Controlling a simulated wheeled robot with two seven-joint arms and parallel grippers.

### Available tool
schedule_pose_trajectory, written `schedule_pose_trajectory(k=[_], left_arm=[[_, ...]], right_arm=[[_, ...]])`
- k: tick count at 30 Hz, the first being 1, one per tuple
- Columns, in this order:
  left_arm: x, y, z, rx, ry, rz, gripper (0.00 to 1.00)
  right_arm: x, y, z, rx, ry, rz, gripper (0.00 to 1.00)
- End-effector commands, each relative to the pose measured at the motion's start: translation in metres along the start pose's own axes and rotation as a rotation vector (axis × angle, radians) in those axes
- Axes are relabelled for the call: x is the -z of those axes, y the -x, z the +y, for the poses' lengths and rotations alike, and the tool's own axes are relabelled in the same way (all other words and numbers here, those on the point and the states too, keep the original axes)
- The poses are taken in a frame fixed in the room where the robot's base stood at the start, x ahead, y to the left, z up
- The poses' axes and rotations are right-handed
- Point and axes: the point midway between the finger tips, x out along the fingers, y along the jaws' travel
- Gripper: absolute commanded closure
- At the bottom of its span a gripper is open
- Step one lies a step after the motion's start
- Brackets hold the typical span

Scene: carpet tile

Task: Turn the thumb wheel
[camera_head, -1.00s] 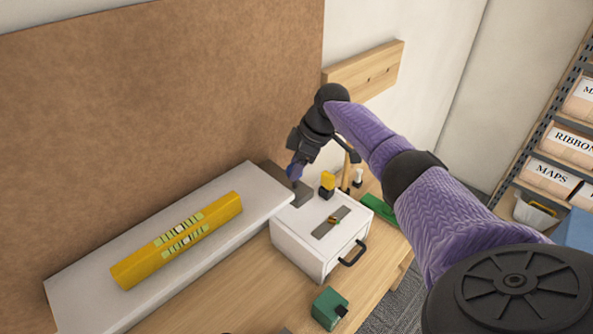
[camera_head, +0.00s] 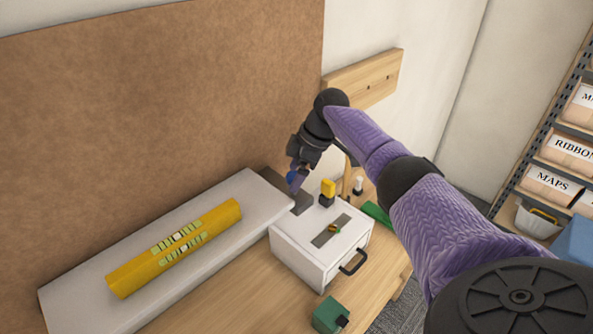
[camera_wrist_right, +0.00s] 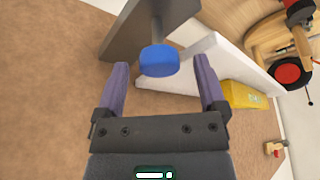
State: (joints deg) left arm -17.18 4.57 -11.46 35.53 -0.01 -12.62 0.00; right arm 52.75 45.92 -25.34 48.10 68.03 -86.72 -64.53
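The thumb wheel (camera_wrist_right: 159,61) is a blue disc on a grey stem, standing out from a grey block (camera_wrist_right: 135,30) in the right wrist view. In the head view a small blue patch of it (camera_head: 293,178) shows at the grey block (camera_head: 301,202), partly hidden by my gripper. My right gripper (camera_wrist_right: 161,70) is open, with one purple finger on each side of the wheel. Gaps show between the wheel and both fingers. In the head view my right gripper (camera_head: 298,177) points down at the block. My left gripper is not in view.
A white drawer box (camera_head: 297,257) stands right of the block. A green box (camera_head: 328,313) is at the front. A brown board (camera_head: 150,110) rises behind.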

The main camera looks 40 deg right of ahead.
Motion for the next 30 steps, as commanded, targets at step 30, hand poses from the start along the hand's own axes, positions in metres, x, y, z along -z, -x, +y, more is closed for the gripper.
schedule_pose_trajectory(k=[30], left_arm=[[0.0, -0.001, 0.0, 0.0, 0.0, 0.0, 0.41]], right_arm=[[0.0, 0.1, 0.0, 0.0, 0.0, 0.001, 0.1]])
